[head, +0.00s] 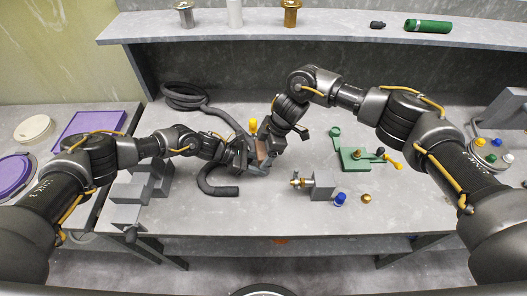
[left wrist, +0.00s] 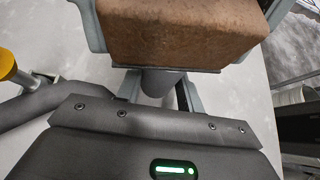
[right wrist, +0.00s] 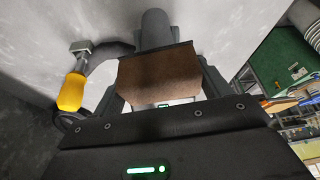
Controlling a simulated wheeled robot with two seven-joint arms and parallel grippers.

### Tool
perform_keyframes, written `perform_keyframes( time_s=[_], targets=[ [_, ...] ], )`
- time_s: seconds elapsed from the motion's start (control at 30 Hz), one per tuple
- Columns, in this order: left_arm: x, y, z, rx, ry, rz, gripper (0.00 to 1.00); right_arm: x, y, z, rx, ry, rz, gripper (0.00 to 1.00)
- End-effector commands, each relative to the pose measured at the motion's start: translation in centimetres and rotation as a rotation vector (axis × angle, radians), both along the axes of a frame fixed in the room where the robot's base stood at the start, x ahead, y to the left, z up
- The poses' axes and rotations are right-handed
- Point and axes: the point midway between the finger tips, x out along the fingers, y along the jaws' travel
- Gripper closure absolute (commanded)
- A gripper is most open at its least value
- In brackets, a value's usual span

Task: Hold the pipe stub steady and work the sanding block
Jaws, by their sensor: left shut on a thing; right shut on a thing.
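The sanding block is a brown block (head: 263,148) at the middle of the bench in the head view. My right gripper (right wrist: 160,90) is shut on this block (right wrist: 158,78), one finger on each side. The block also fills the top of the left wrist view (left wrist: 180,32). The pipe stub is a grey cylinder (left wrist: 160,84), partly hidden behind the block; its other part shows in the right wrist view (right wrist: 153,28). My left gripper (left wrist: 158,92) is shut on the stub. The block lies against or just over the stub; contact is not clear.
A yellow-handled tool (head: 253,125) stands close behind the grippers. A dark hose (head: 218,188) curls around the left gripper. Grey blocks (head: 140,185) stand left; a grey block with brass fitting (head: 322,184) and a green fixture (head: 355,159) stand right. A shelf (head: 340,27) runs behind.

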Motion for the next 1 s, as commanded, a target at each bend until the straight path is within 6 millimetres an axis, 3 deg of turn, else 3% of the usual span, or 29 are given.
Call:
perform_keyframes(
  time_s=[0.53, 0.93, 1.0],
  targets=[
    [0.0, 0.0, 0.0, -0.001, 0.000, 0.000, 0.99, -2.1, -0.2, -0.4, -0.002, 0.003, 0.000, 0.42],
    [0.1, 0.0, 0.1, -0.002, -0.001, 0.000, 0.99, -1.8, -0.3, -0.5, -0.006, 0.005, -0.002, 0.42],
    [0.1, 0.0, 0.1, -0.002, -0.001, 0.000, 0.99, -1.3, -0.3, -0.5, -0.007, 0.005, -0.003, 0.46]
  ],
)
